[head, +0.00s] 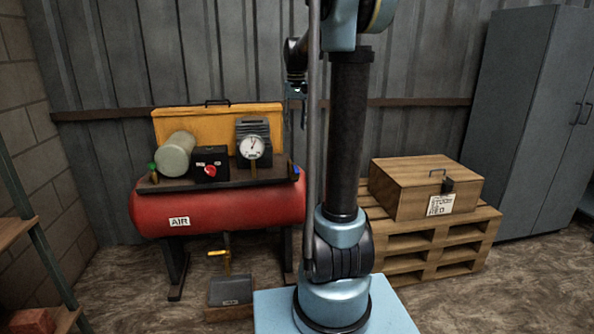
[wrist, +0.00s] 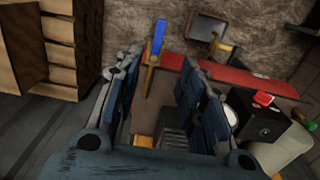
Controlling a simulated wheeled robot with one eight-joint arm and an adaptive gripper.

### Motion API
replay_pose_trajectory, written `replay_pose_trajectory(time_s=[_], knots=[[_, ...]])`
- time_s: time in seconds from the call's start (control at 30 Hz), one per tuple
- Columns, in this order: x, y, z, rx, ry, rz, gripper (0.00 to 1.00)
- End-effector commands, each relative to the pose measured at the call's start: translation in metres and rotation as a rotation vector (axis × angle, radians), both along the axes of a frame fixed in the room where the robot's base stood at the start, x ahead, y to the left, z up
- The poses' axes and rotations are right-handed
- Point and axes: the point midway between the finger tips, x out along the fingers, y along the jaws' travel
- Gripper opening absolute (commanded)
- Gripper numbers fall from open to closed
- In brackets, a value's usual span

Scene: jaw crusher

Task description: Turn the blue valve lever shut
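The blue valve lever (wrist: 157,38) sits on a small brass fitting at the end of the red air tank in the wrist view. It points up in that picture. In the head view the lever (head: 296,170) is a small blue spot at the tank's right end, close to my arm. My gripper (wrist: 158,64) is open, with its two dark fingers spread and nothing held. The lever and fitting show in the gap between the fingers, apparently beyond the tips. In the head view my gripper (head: 302,92) is above the lever, partly hidden by my arm.
The red tank (head: 215,210) carries a gauge (head: 253,146), a black box with a red knob (head: 210,163) and a pale cylinder (head: 175,154). A yellow handle (head: 219,253) is below it. A wooden crate (head: 423,186) on pallets stands right.

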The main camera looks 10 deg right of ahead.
Motion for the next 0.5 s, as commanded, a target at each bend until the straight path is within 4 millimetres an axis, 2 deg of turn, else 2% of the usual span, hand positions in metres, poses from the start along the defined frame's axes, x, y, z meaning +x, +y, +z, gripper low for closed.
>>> replay_pose_trajectory(time_s=[0.17,0.5], knots=[[0.002,-0.003,-0.010,0.000,0.001,-0.004,0.37],[0.001,-0.004,-0.062,0.000,0.001,-0.005,0.37]])
